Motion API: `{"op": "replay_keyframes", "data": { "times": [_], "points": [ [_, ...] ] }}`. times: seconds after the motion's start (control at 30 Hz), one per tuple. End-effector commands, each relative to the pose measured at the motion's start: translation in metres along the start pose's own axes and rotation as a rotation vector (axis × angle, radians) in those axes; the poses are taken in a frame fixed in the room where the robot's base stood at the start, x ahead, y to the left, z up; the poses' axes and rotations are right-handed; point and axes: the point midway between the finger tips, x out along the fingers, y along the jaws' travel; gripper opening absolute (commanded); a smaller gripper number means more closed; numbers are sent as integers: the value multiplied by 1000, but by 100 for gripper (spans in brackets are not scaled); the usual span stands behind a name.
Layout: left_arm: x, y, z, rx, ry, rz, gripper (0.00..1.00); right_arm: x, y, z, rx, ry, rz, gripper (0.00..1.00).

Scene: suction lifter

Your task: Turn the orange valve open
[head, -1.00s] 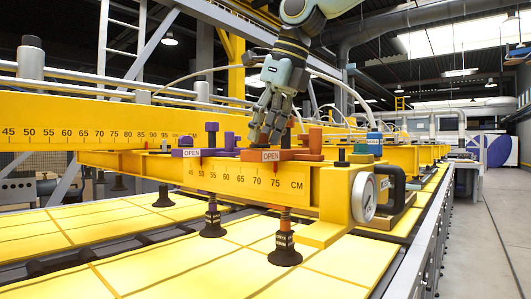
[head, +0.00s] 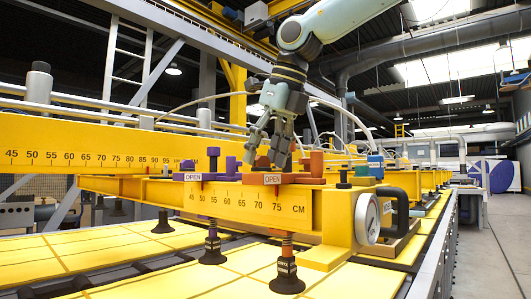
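My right gripper (head: 265,156) comes down from the top with its fingers pointing down over the yellow lifter beam. Its fingers look spread apart, so it seems open. The orange valve (head: 262,163) is partly hidden behind and between the fingertips; I cannot tell whether they touch it. Its orange base carries an OPEN label (head: 272,179) on the front. A purple valve (head: 222,170) with its own OPEN label stands just left of it. My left gripper is not in view.
A red-orange knob (head: 316,164) stands right of the fingers. A round gauge (head: 367,219) and a black handle (head: 398,208) are at the beam's right end. Black suction cups (head: 287,277) hang below over yellow panels. The aisle at right is clear.

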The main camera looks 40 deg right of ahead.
Motion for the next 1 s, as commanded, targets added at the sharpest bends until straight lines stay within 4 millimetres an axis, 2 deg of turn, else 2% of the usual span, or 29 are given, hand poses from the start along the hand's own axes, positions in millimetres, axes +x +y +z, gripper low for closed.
{"op": "replay_keyframes", "data": {
  "times": [0.17,0.27,0.5,0.63,1.0],
  "points": [
    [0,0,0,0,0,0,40,-1,0,0,0,1,0,60],
    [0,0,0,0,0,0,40,-9,0,0,0,-1,-1,60],
    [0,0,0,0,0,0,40,-51,0,0,0,-3,0,60],
    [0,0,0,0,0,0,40,-68,0,1,0,-3,-1,60],
    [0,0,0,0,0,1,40,-75,0,0,-1,1,0,60]
  ]
}}
